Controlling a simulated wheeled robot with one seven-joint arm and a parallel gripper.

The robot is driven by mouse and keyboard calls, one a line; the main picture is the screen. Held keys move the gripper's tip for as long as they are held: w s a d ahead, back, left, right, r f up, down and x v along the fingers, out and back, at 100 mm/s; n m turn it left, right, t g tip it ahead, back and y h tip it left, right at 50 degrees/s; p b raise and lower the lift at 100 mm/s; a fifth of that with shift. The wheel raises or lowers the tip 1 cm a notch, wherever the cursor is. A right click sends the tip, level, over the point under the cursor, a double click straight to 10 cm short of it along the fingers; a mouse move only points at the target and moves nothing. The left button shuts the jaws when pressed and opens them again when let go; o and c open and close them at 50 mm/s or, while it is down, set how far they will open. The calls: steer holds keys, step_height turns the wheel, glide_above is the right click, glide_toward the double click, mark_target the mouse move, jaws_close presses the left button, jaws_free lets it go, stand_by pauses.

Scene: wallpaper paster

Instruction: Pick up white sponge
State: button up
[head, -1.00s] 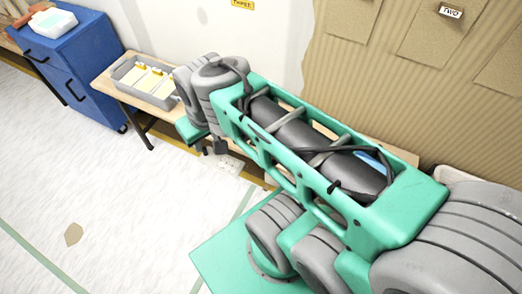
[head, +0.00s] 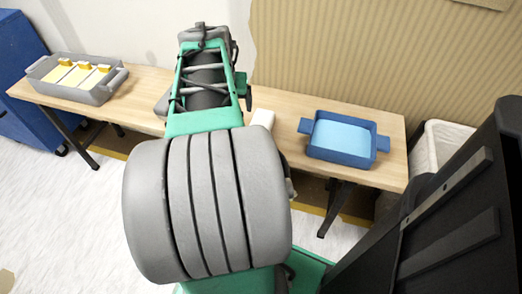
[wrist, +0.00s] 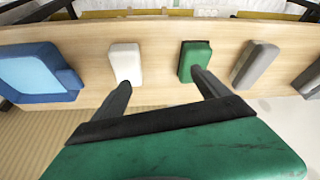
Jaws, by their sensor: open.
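The white sponge (wrist: 126,62) lies on the wooden table (wrist: 154,42), left of the middle in the wrist view. In the head view the white sponge (head: 263,117) shows just right of my arm, partly hidden by it. My gripper (wrist: 161,78) is open and empty above the table. Its left finger overlaps the near end of the white sponge in the wrist view; I cannot tell if they touch. Its right finger points at a green sponge (wrist: 195,58). In the head view my arm hides the gripper.
A grey block (wrist: 255,66) lies beyond the green sponge. A blue tray (head: 343,138) with a light blue inside stands right of the white sponge in the head view. A grey divided tray (head: 94,94) stands at the table's left end. A white-lined bin (head: 437,145) is at the right.

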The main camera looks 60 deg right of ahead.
mark_target(262, 120)
steer(key=s+d+f+m+b, duration=0.1)
steer(key=s+d+f, duration=0.2)
steer(key=s+d+f+m+g+b, duration=0.1)
steer(key=s+d+f, duration=0.1)
steer(key=s+d, duration=0.1)
steer(key=shift+s+f+m+h+b, duration=0.15)
steer(key=shift+f+m+h+b, duration=0.15)
steer(key=shift+f+b, duration=0.1)
steer(key=b+x, duration=0.2)
steer(key=x, duration=0.4)
steer(key=shift+d+f+b, duration=0.1)
steer(key=shift+f+b, duration=0.25)
steer(key=shift+b, duration=0.05)
steer(key=shift+f, duration=0.3)
steer(key=c, duration=1.4)
steer(key=shift+c, duration=0.2)
